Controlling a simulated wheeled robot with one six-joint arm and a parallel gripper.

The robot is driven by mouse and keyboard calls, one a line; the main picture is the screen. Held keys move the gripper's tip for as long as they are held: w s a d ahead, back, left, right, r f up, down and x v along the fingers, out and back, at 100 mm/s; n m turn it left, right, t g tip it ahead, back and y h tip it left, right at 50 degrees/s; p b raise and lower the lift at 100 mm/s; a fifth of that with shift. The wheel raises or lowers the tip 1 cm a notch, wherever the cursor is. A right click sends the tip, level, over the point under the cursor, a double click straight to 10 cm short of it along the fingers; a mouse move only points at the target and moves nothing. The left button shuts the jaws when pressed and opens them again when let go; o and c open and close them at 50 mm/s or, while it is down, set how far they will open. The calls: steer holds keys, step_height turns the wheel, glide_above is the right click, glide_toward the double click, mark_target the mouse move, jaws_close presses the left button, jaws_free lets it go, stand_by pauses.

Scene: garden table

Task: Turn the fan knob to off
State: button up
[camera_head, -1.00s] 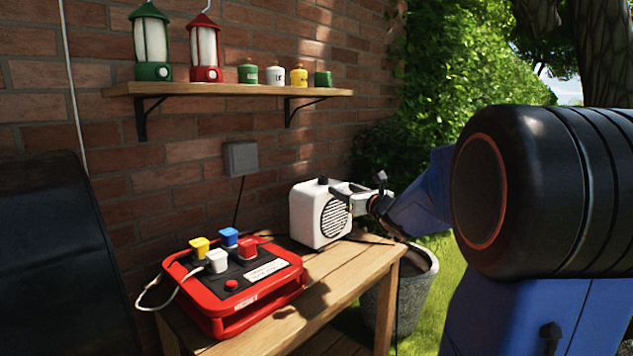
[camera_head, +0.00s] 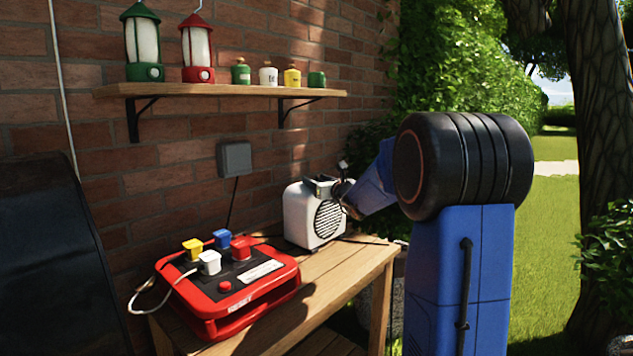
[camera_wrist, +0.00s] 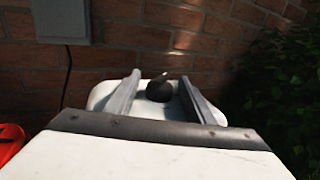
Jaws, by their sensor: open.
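The white fan (camera_head: 315,218) stands on the wooden table, its round dark grille facing the front right. In the wrist view the fan's white top (camera_wrist: 103,96) shows with a black knob (camera_wrist: 159,90) on it, which has a small pale mark. My gripper (camera_wrist: 158,82) is open, with one finger on each side of the knob and visible gaps between. In the head view my gripper (camera_head: 318,184) is over the fan's top and hides the knob. I cannot tell how far the fingertips reach down beside it.
A red power box (camera_head: 215,315) with coloured plugs and a cable sits left of the fan on the table (camera_head: 345,280). A shelf (camera_head: 220,90) with lanterns and small canisters hangs above. A grey wall box (camera_head: 235,159) is behind on the brick wall.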

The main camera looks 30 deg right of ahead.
steer(key=shift+w, duration=0.1)
steer(key=c, duration=1.1)
steer(key=shift+o, duration=0.2)
steer(key=shift+d+n+y, duration=0.1)
steer(key=shift+n+y, duration=0.2)
steer(key=shift+y, duration=0.2)
steer(key=shift+n+g+y, duration=0.5)
steer(key=shift+n+y, duration=1.1)
steer(key=shift+y, duration=0.8)
steer(key=shift+n+g+y, duration=1.4)
steer(key=shift+n+y, duration=0.5)
steer(key=shift+y, duration=1)
steer(key=o, duration=1.1)
steer(key=shift+c, duration=0.2)
